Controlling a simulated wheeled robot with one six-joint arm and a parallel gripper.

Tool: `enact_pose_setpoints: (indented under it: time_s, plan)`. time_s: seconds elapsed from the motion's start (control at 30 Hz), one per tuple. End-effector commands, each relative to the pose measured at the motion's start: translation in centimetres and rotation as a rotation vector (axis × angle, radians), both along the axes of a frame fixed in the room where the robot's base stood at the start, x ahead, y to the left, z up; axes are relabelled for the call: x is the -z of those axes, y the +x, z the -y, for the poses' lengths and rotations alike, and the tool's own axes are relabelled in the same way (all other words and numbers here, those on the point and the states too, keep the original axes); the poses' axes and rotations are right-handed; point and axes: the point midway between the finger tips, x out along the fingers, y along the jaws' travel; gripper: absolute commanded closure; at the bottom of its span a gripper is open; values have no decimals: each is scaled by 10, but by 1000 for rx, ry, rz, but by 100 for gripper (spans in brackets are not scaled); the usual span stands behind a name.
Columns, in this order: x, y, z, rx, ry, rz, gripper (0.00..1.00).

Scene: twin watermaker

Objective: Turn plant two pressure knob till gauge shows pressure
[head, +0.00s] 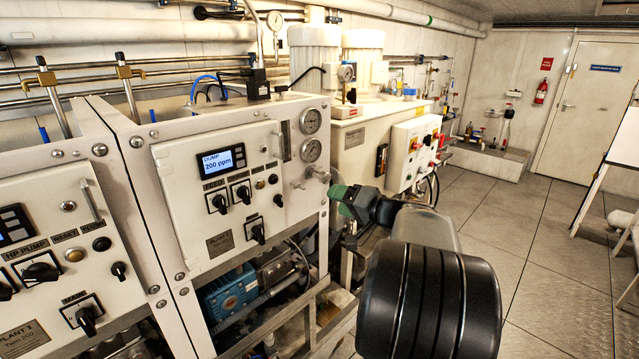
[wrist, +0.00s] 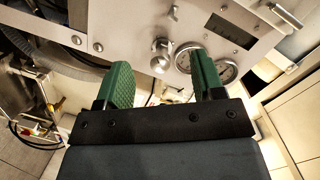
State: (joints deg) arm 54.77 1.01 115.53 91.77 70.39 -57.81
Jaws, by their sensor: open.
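The plant two panel (head: 180,195) is white, with a plate reading PLANT 2 and a lit display reading DUMP 200 ppm. Two round gauges (head: 311,136) sit one above the other at its right edge; their needles are too small to read. The silver pressure knob (head: 318,173) sticks out below them. My gripper (head: 336,194), with green fingers, is just right of and below the knob. In the wrist view the knob (wrist: 160,56) appears between and beyond the open fingers (wrist: 163,75), with nothing held. One finger partly covers the gauges (wrist: 228,72).
The plant one panel (head: 60,250) stands at the left. A white cabinet with a red-button control box (head: 413,152) is behind my gripper. Below the panel are a blue pump (head: 228,296) and frame bars. Open tiled floor (head: 530,260) lies to the right.

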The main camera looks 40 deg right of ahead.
Motion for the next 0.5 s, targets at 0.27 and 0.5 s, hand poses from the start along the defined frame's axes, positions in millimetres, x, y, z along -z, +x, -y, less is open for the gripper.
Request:
enact_pose_setpoints:
  time_s: [0.27, 0.5]
  plan:
    - [-12, 3, 46, 111, 1, 129, 38]
    - [-13, 47, 37, 110, 3, 127, 38]
